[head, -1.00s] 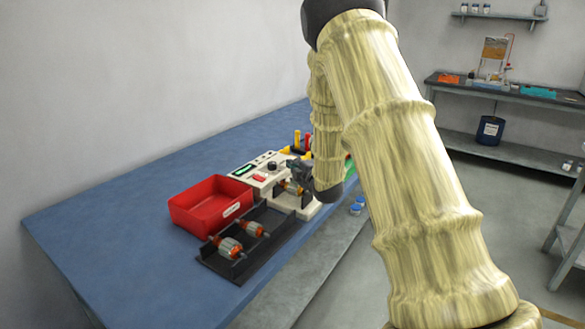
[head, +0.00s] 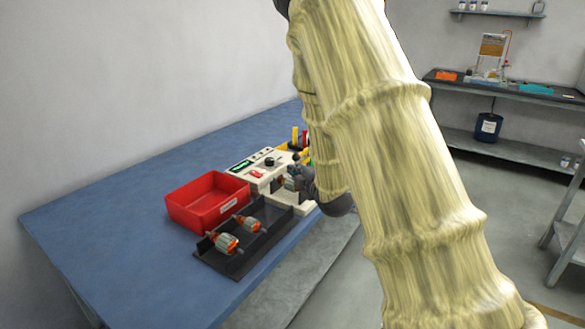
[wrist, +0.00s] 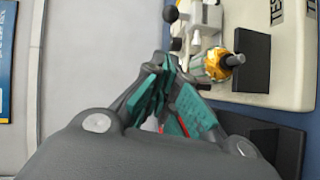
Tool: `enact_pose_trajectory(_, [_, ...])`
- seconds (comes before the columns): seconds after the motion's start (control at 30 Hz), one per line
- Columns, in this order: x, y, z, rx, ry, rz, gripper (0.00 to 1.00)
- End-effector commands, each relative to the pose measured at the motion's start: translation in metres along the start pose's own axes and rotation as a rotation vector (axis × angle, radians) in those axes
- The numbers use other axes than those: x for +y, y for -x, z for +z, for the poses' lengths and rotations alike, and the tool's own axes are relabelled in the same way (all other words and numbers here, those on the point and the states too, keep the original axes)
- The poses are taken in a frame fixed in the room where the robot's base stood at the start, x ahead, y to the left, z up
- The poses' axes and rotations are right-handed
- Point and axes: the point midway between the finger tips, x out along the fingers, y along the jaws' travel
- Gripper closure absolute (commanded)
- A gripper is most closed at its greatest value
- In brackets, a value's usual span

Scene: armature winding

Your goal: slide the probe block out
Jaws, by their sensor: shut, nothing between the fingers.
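The tester (head: 262,174) is a cream bench unit; its front part also shows at the top right of the wrist view (wrist: 280,85). An armature with an orange-yellow end (wrist: 222,65) sits at it. A pale block (wrist: 205,14) beside the armature, with a dark round knob (wrist: 170,14) near it, looks like the probe block. My gripper (wrist: 165,92) has teal finger pads, is shut and empty, and is below and left of the armature in the wrist view, apart from the block. In the head view it is beside the tester, partly hidden by my arm.
A red bin (head: 190,213) stands left of the tester on the blue bench (head: 110,220). In front of it, a black tray (head: 235,262) holds two armatures (head: 227,243). Yellow and dark items stand behind the tester. The bench's left side is clear.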

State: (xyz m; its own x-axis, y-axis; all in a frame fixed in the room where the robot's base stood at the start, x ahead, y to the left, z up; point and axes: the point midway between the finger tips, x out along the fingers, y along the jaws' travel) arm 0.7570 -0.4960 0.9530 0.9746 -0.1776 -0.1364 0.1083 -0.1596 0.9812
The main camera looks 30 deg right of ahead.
Motion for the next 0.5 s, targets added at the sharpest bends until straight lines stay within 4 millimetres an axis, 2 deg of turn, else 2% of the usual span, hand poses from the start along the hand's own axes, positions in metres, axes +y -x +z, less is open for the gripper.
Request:
enact_pose_trajectory(0.2, [0.0,0.022,0.0,0.0,0.002,0.0,1.0])
enact_pose_trajectory(0.5, [0.0,0.027,0.0,0.001,0.001,0.0,1.0])
